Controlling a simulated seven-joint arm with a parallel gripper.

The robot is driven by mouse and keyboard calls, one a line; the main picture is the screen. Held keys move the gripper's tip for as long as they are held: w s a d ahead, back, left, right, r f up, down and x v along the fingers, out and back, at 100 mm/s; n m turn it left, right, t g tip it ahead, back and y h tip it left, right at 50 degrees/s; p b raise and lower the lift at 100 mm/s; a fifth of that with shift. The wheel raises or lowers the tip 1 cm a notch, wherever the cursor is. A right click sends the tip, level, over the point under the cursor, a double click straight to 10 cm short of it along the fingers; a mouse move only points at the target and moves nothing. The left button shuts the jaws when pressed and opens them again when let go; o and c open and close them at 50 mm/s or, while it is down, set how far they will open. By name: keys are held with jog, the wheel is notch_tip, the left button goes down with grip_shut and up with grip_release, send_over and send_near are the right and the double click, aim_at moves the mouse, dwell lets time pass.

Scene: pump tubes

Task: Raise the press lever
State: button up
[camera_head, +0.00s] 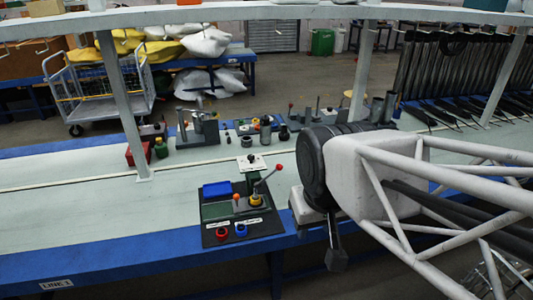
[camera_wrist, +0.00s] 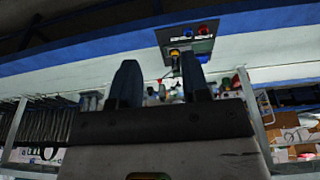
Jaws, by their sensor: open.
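The press fixture stands on a black board (camera_head: 215,236) at the front edge of the bench. A grey lever (camera_head: 267,180) with a red ball knob slants up to the right from a yellow part (camera_head: 257,199). A second orange-red knob (camera_head: 236,197) sits lower on the left; I cannot tell which belongs to the press lever. My gripper (camera_head: 336,258) hangs to the right of the board, beyond the bench's front edge, apart from the lever. In the wrist view my gripper (camera_wrist: 161,72) has its two fingers spread with nothing held, and the board (camera_wrist: 180,38) appears upside down.
A blue block (camera_head: 217,189) and red (camera_head: 222,233) and blue (camera_head: 241,230) round parts are on the board. Tools and small parts stand farther back. A shelf post (camera_head: 124,110) rises at left. The bench left of the board is clear.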

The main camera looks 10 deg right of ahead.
jog(key=shift+o, duration=1)
jog(key=w+d+f+m+g+y, duration=0.15)
jog(key=w+m, duration=0.35)
jog(key=w, duration=0.9)
jog(key=w+d+f+m+g+y, duration=0.15)
jog(key=w+m, duration=0.35)
jog(key=w, duration=1)
jog(key=w+d+f+m, duration=0.2)
jog(key=w+f+m, duration=0.1)
jog(key=w+f, duration=0.2)
jog(key=w+d+f+m+y, duration=0.1)
jog(key=w+d+f+m, duration=0.2)
jog(key=w+f, duration=0.3)
jog(key=w+d+f+m, duration=0.3)
jog(key=w+f, duration=0.3)
jog(key=w, duration=0.6)
jog(key=shift+w+f+g+y, duration=0.2)
jog(key=shift+g+y, duration=0.1)
jog(key=shift+y, duration=0.1)
jog(key=shift+w+d+f+m, duration=0.15)
jog(key=shift+w+f+m, duration=0.15)
jog(key=shift+f, duration=0.1)
jog(key=shift+f, duration=0.1)
